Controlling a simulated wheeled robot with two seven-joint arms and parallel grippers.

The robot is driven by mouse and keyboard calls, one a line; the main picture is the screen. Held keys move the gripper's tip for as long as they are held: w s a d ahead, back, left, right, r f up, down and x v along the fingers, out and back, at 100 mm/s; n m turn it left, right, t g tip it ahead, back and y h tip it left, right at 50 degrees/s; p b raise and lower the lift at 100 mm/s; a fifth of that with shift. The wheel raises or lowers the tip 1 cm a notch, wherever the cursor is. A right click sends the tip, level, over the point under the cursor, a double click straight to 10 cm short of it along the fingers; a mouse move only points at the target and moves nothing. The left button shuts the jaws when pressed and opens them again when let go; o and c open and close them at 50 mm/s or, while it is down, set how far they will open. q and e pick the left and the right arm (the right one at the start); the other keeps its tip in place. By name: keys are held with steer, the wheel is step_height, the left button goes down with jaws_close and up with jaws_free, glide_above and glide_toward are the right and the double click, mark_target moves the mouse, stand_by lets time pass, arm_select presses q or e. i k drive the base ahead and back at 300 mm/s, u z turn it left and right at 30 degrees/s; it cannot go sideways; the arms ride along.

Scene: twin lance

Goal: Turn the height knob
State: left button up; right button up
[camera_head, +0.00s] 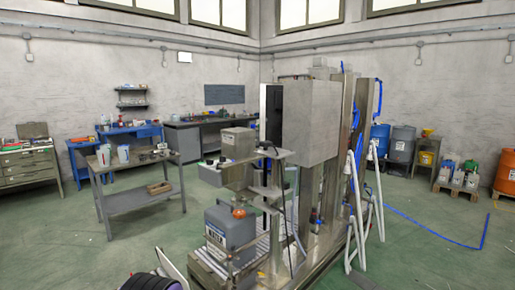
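A tall grey machine (310,120) with a cabinet and metal uprights stands right of centre. I cannot make out the height knob on it for certain at this size. A grey metal head with a flat shelf (228,172) juts out to the left of the machine. Below it a blue-grey canister (231,236) with an orange cap (239,213) stands upright on a roller conveyor (205,268). Neither of my grippers can be recognised in this view. A dark and white shape is cut off at the bottom edge left of centre; I cannot tell what it is.
A grey work table (137,202) stands left of the machine. White bent tubes (355,200) stand close on its right side. Drums (402,145) line the back wall. Green floor is open at left.

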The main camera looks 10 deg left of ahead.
mark_target(265, 144)
steer(key=z, duration=0.95)
steer(key=i, duration=1.6)
steer(key=u, duration=0.75)
